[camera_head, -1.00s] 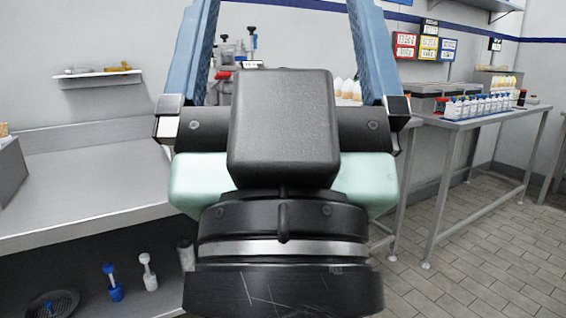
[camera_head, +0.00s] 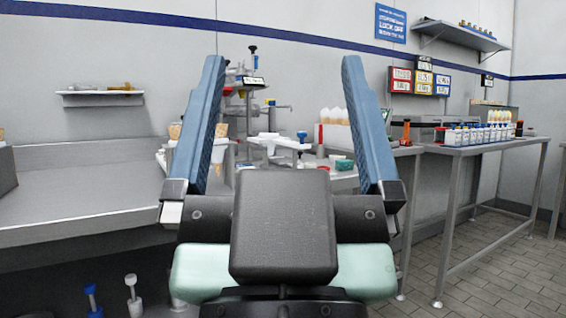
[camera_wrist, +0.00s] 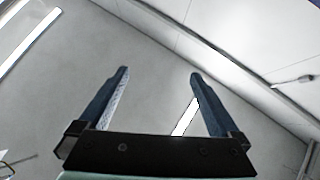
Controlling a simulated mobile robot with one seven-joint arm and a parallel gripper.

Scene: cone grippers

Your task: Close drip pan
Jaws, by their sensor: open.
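My gripper (camera_head: 282,125) stands upright in the middle of the head view, its two blue fingers spread wide with nothing between them. It also shows in the wrist view (camera_wrist: 158,88), open and empty, against ceiling and wall. I cannot make out a drip pan for certain in either view. Behind the fingers is a cluttered bench with a metal stand or machine (camera_head: 250,100) whose lower part is partly hidden by my gripper. My gripper touches nothing.
A bare steel counter (camera_head: 80,195) is at the left, with a small wall shelf (camera_head: 100,98) above it. Tiled floor (camera_head: 500,250) is clear at the lower right.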

